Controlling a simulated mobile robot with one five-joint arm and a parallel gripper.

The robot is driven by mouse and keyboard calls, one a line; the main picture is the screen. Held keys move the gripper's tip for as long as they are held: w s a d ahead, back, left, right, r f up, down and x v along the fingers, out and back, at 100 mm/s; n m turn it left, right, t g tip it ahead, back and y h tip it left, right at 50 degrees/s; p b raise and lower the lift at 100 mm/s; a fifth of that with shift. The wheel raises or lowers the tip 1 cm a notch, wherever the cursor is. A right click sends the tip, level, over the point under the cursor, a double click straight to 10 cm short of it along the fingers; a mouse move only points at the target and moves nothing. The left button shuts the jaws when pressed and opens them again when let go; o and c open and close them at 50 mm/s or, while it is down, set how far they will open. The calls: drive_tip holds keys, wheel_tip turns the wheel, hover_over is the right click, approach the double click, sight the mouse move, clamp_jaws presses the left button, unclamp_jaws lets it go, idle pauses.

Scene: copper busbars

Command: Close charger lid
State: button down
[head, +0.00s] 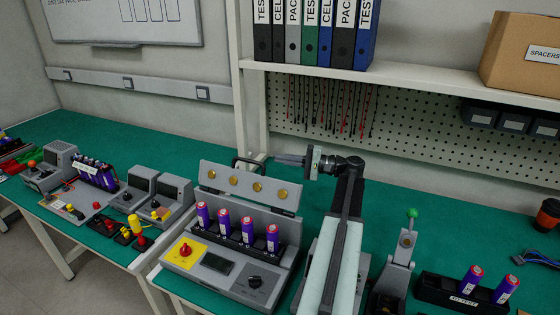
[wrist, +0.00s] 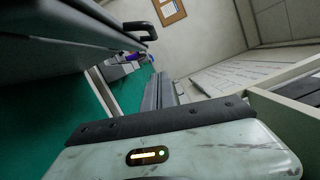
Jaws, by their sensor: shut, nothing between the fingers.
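The charger (head: 225,262) is a grey box with a yellow panel, a red knob and a dark screen. Several purple cells (head: 247,230) stand upright in its row of slots. Its lid (head: 220,178) is raised at the back, with round gold contacts facing forward. A black handle (head: 240,163) shows behind the lid's top edge; it also shows in the wrist view (wrist: 141,28), at the edge of the dark lid (wrist: 60,30). My gripper (head: 282,159) is shut and empty, behind the lid's upper right, pointing left. It looks apart from the lid.
A shelf (head: 420,82) with binders and a cardboard box (head: 520,55) hangs above, over a pegboard. A shelf post (head: 242,110) stands behind the lid. Right are a green-knobbed press (head: 404,245) and a black cell holder (head: 445,292). Other devices (head: 150,195) stand left.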

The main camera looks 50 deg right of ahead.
sight(248, 178)
drive_tip(key=w+a+r+p, duration=0.1)
drive_tip(key=w+a, duration=0.4)
drive_tip(key=a, duration=0.2)
drive_tip(key=shift+r, duration=0.2)
